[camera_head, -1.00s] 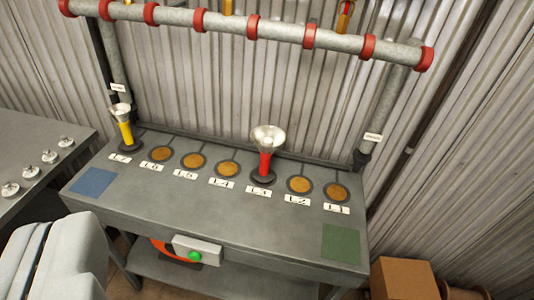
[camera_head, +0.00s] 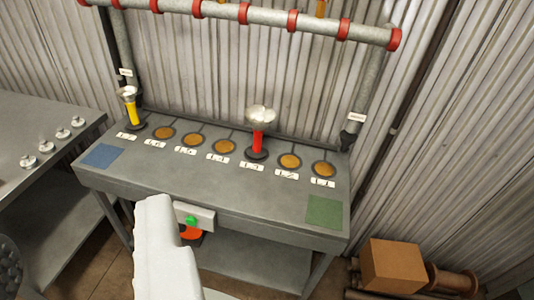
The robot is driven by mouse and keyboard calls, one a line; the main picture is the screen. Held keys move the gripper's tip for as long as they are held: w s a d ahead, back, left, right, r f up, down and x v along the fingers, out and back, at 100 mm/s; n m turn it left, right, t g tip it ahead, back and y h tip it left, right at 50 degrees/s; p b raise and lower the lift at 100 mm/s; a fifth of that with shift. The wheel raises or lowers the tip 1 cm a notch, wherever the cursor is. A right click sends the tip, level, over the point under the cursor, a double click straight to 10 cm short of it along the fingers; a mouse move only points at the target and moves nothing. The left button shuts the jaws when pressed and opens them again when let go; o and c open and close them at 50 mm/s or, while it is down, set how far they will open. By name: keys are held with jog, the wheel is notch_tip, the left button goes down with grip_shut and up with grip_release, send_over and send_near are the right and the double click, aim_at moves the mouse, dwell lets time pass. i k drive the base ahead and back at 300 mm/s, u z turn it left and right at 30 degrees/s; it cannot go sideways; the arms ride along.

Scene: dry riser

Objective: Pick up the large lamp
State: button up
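The large lamp (camera_head: 258,141) is a red-handled torch with a wide silver head. It stands upright on the bench (camera_head: 255,205), in the slot labelled L3. A smaller yellow lamp (camera_head: 132,110) with a silver head stands upright at the bench's left end, at L7. A pale grey part of my arm or gripper (camera_head: 160,245) rises from the bottom edge, in front of the bench and well short of the red lamp. No fingertips can be made out, and nothing is seen held.
Round orange-brown pads (camera_head: 224,147) fill the other labelled slots. A grey pipe with red rings (camera_head: 290,20) runs above the bench. A side table (camera_head: 45,125) with several small metal pieces stands left. A cardboard box (camera_head: 392,266) lies on the floor at right.

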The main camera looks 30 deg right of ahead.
aim_at(259, 117)
jog(key=k, duration=0.85)
jog(key=u, duration=0.5)
jog(key=i, duration=1.35)
jog(key=z, duration=0.4)
jog(key=i, duration=1.2)
jog(key=z, duration=0.75)
